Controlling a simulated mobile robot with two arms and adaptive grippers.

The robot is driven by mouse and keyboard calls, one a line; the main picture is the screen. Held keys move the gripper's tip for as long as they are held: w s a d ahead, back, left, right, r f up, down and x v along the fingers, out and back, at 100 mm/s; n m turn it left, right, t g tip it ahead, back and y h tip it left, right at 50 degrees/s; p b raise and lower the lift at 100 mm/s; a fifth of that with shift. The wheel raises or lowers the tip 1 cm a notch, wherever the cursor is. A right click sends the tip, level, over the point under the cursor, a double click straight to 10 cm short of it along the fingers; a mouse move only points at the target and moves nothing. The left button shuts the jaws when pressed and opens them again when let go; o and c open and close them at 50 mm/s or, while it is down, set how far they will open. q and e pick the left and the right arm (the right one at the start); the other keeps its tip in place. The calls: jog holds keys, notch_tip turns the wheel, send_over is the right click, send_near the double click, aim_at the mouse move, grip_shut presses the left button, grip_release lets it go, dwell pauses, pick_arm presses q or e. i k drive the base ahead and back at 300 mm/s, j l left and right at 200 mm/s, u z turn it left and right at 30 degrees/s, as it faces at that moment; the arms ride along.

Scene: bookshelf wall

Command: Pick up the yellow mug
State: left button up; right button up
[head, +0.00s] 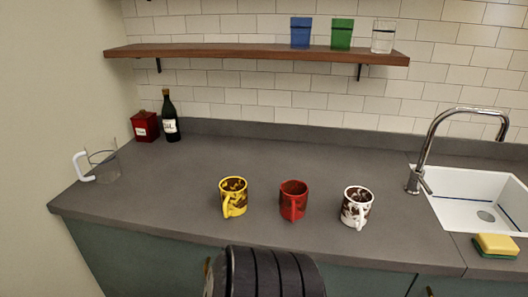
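The yellow mug (234,197) stands upright on the grey counter (170,190), left of a red mug (293,200) and a white mug (356,207). It has a dark brown pattern, and its handle faces the front, slightly left. Nothing touches it. A dark ribbed part, which looks like my own arm or body, shows at the bottom edge below the mugs. Neither of my grippers can be made out in the head view.
A clear jug (104,166) with a white handle stands at the left end. A red canister (145,126) and dark bottle (170,117) are behind it. A sink (480,195), faucet (428,150) and sponge (496,246) are right. A wooden shelf (240,51) with cups hangs above.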

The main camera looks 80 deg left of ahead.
aim_at(233, 190)
jog(key=u, duration=2.45)
